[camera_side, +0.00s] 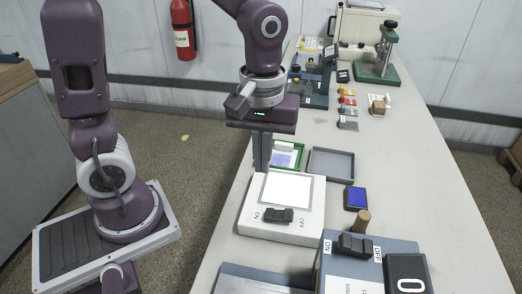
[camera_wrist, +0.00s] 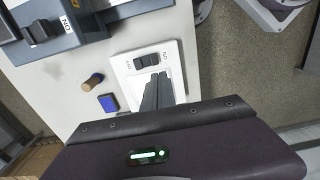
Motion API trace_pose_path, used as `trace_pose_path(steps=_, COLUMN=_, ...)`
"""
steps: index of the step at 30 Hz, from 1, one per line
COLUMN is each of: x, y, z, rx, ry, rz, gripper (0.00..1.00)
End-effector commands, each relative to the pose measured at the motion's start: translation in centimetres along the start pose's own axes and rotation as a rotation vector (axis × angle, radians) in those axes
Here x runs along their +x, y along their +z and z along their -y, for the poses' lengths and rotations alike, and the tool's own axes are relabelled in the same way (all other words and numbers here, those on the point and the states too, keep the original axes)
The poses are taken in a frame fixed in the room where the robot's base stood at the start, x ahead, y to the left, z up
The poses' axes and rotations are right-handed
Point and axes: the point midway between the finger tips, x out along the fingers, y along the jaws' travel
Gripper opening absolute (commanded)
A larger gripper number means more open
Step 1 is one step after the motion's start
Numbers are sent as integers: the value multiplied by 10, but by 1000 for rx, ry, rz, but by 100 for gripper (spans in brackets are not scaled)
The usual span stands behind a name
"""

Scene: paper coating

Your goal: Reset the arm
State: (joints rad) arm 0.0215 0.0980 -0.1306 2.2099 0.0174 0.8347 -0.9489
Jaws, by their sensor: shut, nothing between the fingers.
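My gripper (camera_side: 262,165) points down above the far left corner of a white device (camera_side: 283,233) that has a bright square panel and an ON/OFF rocker switch (camera_side: 279,215). Its fingers are shut with nothing between them. In the wrist view my gripper (camera_wrist: 159,80) overlaps the white device (camera_wrist: 177,52), hiding much of its panel; the rocker switch (camera_wrist: 146,61) shows beyond the fingertips. The side view does not clearly show how high the fingertips are above the device.
Behind the device lie a green-framed tray (camera_side: 300,150) and an empty grey tray (camera_side: 331,165). A blue-grey switch box (camera_side: 330,265) is in front. The table's right middle is clear.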

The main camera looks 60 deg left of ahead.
Motion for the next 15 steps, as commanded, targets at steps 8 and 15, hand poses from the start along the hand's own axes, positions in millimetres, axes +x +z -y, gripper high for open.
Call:
trace_pose_path(steps=8, x=-20, y=0, z=4, rx=0, ry=0, rz=0, gripper=0)
trace_pose_path(steps=15, x=-20, y=0, z=4, rx=2, ry=1, rz=-1, gripper=0)
